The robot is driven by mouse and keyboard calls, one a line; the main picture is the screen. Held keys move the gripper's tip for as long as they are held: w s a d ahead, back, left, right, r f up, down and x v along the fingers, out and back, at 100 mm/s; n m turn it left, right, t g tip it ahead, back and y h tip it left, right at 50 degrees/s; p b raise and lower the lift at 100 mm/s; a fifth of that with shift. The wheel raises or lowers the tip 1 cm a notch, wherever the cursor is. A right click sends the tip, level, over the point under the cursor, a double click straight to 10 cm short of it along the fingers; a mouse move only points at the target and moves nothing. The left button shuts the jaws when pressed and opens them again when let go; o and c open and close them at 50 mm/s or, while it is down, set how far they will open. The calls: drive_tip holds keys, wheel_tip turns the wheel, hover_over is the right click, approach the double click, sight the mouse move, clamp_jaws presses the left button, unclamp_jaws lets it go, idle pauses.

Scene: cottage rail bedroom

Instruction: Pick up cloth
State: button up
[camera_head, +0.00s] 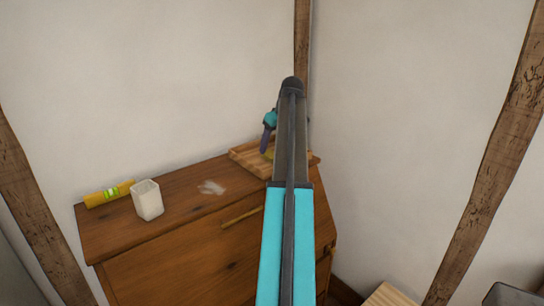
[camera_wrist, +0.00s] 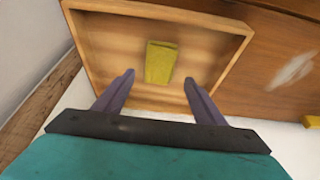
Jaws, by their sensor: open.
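The cloth (camera_wrist: 161,63) is a small yellow folded piece lying in a shallow wooden tray (camera_wrist: 85,42), seen in the wrist view. In the head view only a sliver of yellow cloth (camera_head: 269,154) shows behind my arm, at the tray (camera_head: 243,153) on the right end of the dresser top. My gripper (camera_wrist: 159,81) is open and empty, its two purple fingers spread to either side of the cloth's near end in the wrist view. In the head view my gripper (camera_head: 264,147) is over the tray, partly hidden by my arm. I cannot tell the exact height above the cloth.
The wooden dresser (camera_head: 180,250) stands in a wall corner. A white cup (camera_head: 147,200) and a yellow level (camera_head: 110,194) are at its left end. A whitish smear (camera_head: 211,187) marks the top between cup and tray. Walls stand close behind the tray.

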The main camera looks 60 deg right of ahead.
sight(270, 152)
drive_tip(key=shift+p+x, duration=0.55)
drive_tip(key=shift+x, duration=1.5)
drive_tip(key=c, duration=1.1)
drive_tip(key=shift+d+r, duration=0.1)
drive_tip(key=shift+r, duration=0.05)
drive_tip(key=shift+r+b, duration=0.65)
drive_tip(key=shift+r, duration=0.85)
drive_tip(key=s+a+b, duration=0.1)
drive_tip(key=s+a, duration=0.2)
drive_tip(key=s, duration=0.1)
drive_tip(key=s+a+r+b, duration=0.1)
drive_tip(key=s+a, duration=0.3)
drive_tip(key=s+a+b, duration=0.1)
drive_tip(key=s+a, duration=0.2)
drive_tip(key=s, duration=0.1)
drive_tip(key=shift+s+a+r, duration=0.1)
drive_tip(key=shift+a+r, duration=0.1)
drive_tip(key=shift+r, duration=0.2)
